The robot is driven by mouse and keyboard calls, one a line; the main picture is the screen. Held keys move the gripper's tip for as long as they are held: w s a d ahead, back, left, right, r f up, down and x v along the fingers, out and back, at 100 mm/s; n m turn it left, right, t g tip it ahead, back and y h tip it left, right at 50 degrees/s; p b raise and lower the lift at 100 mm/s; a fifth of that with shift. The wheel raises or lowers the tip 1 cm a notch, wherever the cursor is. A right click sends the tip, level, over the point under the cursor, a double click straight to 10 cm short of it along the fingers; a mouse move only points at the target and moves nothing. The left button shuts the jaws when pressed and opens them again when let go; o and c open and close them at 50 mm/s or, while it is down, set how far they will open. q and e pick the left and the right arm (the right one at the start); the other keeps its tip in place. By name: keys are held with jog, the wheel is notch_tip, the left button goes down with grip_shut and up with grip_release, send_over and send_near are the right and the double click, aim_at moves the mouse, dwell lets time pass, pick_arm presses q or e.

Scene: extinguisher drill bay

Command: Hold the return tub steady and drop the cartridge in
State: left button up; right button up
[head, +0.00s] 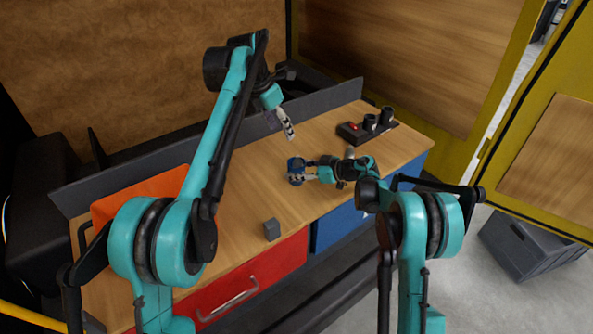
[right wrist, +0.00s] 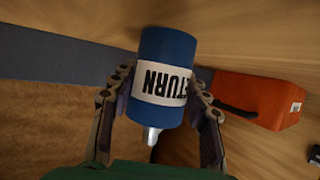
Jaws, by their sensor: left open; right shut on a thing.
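The return tub, a blue cylinder with a white label, stands on the wooden bench (head: 240,190) in the head view (head: 294,164). It also fills the middle of the right wrist view (right wrist: 168,50), its lettering upside down. My right gripper (head: 300,173) is shut on the tub, one finger on each side. A silver, pointed piece (right wrist: 152,136), perhaps the cartridge, shows at the tub's lower end in the right wrist view; how deep it sits is hidden. My left gripper (head: 286,127) is open and empty, above and behind the tub, apart from it.
An orange case (head: 135,192) lies at the bench's left end. A small dark grey block (head: 271,229) sits near the front edge. A black holder with dark cups (head: 368,127) stands at the far right. A low grey rail (head: 190,153) runs along the back. Bench between is clear.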

jog(key=o, duration=1.4)
jog(key=shift+c, duration=0.2)
